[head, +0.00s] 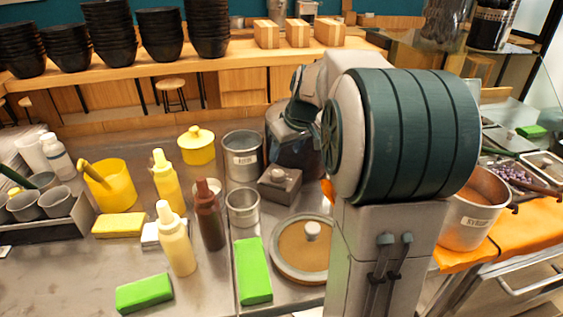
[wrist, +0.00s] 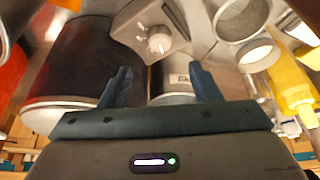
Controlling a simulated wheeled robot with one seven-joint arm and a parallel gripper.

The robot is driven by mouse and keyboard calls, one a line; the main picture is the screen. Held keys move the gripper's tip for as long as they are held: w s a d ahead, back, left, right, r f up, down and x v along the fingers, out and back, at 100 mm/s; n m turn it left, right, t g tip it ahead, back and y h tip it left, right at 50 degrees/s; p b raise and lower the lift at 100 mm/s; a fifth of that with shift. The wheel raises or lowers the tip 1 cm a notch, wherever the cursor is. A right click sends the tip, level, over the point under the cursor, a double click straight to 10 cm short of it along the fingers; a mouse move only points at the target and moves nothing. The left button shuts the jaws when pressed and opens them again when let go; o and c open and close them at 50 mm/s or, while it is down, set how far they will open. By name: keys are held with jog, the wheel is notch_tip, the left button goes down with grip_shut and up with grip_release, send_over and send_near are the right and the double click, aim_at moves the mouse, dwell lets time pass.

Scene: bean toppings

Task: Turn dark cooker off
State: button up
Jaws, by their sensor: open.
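The dark cooker (head: 297,158) is a dark round pot behind the grey control box, partly covered by my arm in the head view. In the wrist view a dark cylinder with a metal rim, which looks like the same cooker (wrist: 75,65), fills the left side. The grey control box (head: 280,187) has a round knob on top; in the wrist view its knob (wrist: 159,43) is above and beyond my fingertips. My gripper (wrist: 162,78) is open and empty, its fingers apart and not touching the knob. In the head view my arm hides most of the gripper.
Metal pots (head: 243,155) stand left of the cooker, one beside the box. Yellow bottles (head: 176,240), a brown bottle (head: 209,215) and a green block (head: 253,270) crowd the counter's left. A lidded brown pan (head: 300,260) is in front. A large pot (head: 470,215) stands right.

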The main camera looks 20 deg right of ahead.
jog(key=shift+v, duration=2.3)
